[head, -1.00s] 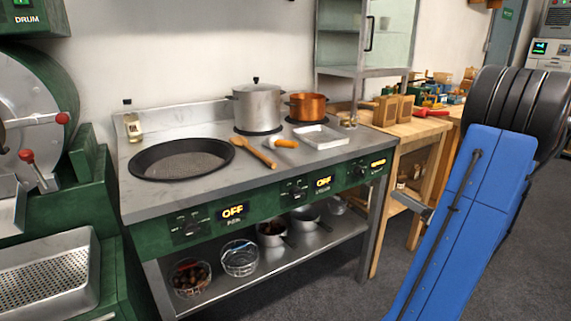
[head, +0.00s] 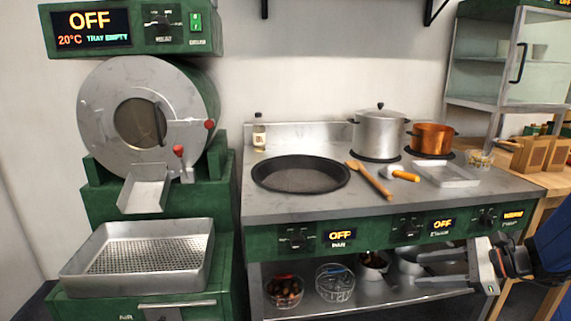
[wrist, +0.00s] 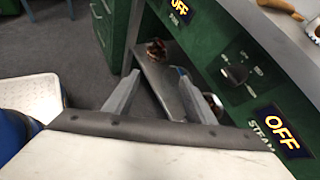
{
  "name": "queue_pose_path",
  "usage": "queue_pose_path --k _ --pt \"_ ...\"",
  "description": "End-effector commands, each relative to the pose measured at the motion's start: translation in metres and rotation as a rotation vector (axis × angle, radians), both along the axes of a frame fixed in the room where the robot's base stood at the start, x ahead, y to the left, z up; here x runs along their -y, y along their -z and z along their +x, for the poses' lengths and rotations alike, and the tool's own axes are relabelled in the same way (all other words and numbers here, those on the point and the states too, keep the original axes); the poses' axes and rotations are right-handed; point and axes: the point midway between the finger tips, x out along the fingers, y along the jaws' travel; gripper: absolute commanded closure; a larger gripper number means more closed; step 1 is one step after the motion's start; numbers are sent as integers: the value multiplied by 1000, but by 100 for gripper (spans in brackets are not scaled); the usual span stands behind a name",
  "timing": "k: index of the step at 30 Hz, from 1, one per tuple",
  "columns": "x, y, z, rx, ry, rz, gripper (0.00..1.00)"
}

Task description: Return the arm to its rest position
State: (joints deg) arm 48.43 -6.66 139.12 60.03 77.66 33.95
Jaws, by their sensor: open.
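My gripper (head: 440,270) is at the lower right of the head view, in front of the stove's lower shelf. Its two fingers are apart with nothing between them. My blue arm (head: 558,245) runs off the right edge of the head view. In the wrist view the open fingers (wrist: 162,98) point toward the floor and the lower shelf, beside the green front panel of the stove. Much of my arm lies outside the head view.
The stove counter (head: 400,208) holds a black pan (head: 300,175), a steel pot (head: 379,133), a copper pot (head: 432,139) and a steel tray (head: 446,174). A green drum roaster (head: 150,110) with a perforated tray (head: 140,255) stands left. A wooden table is at right.

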Motion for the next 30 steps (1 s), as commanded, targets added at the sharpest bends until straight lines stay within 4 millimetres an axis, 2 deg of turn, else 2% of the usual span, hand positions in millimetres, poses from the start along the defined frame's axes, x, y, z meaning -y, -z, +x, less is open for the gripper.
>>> queue_pose_path --k 1,3,6,12,20,30 --pt "-17 0 -7 10 -66 -62 50" --pt "-37 3 -18 24 -160 -148 50" --pt "-60 7 -35 50 -293 -273 50" --pt "-92 13 -70 124 -558 -520 50" --pt "-110 16 -110 260 -895 -839 50" --pt "-109 5 -145 492 -1305 -1256 50"
